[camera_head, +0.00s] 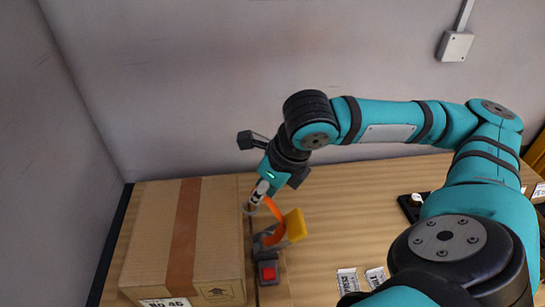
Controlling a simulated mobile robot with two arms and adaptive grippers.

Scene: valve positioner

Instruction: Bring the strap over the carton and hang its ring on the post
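The brown carton (217,235) stands at the left of the table, with a brown tape band along its top. My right gripper (257,196) is beside the carton's right edge, pointing down. It appears shut on the upper end of the orange strap (275,213). A small grey metal ring (249,209) shows at the fingertips, partly hidden. The strap curves down to a dark buckle (268,240) with a yellow lever (295,225), right of the carton. I cannot make out the post; the carton's far left side is hidden. My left gripper is not in view.
A red button on a dark block (268,273) sits in front of the buckle. Two white printed labels (348,281) lie on the wooden table (335,225). A black item (410,205) lies at the right. Walls stand behind and left of the carton.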

